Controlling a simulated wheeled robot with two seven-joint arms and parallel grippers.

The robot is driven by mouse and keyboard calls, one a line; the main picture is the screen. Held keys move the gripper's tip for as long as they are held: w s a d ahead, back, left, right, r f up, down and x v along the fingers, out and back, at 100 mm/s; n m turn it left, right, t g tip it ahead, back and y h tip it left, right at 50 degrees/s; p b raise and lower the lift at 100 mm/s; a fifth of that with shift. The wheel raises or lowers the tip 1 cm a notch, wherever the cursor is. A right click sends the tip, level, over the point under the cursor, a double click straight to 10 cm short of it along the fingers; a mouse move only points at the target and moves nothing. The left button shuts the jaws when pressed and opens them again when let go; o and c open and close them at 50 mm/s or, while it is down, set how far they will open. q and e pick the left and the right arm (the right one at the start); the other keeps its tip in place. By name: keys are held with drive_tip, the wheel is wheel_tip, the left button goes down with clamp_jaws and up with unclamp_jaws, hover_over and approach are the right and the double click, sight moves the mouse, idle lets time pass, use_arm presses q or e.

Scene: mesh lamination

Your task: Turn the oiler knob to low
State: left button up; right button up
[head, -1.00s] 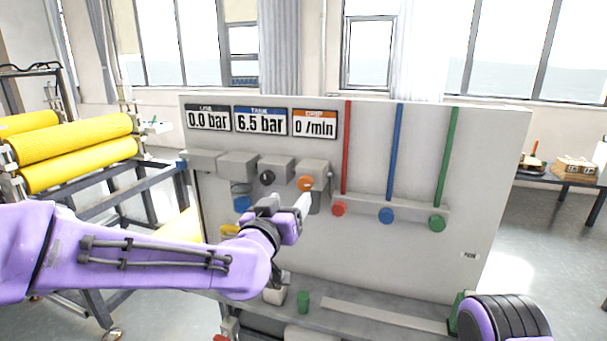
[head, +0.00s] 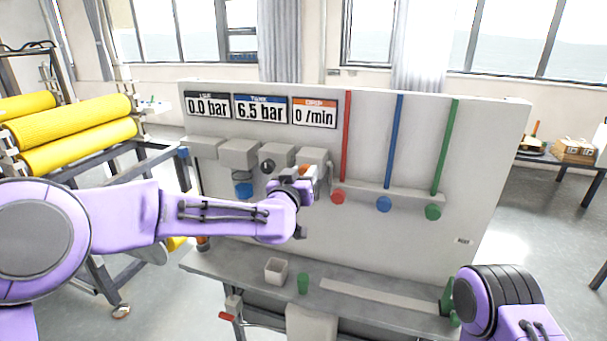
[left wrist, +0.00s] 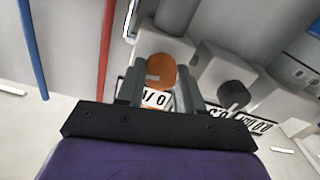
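The orange oiler knob (left wrist: 161,71) sits on a grey block of the panel, under the DRIP display (head: 314,112), which reads 0 /min. In the left wrist view a pale mark crosses the knob's face. My left gripper (left wrist: 160,92) is open, with one finger on each side of the knob and the knob between or just beyond the tips. Contact cannot be told. In the head view my left gripper (head: 308,176) hides most of the knob. My right wrist shows at the lower right; its fingers are not in view.
A black knob (head: 267,166) is on the block beside it, with a blue knob (head: 244,190) farther left. Red (head: 338,197), blue (head: 384,204) and green (head: 433,212) knobs are on the right.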

use_arm(q)
drive_tip(key=shift+n, duration=0.4)
drive_tip(key=n+b, duration=0.2)
drive_tip(key=shift+a+f+n, duration=0.1)
drive_tip(key=shift+f+n, duration=0.05)
drive_tip(key=shift+n, duration=0.25)
drive_tip(key=shift+n+b, duration=3.2)
drive_tip(key=shift+n, duration=3)
drive_tip(key=o, duration=1)
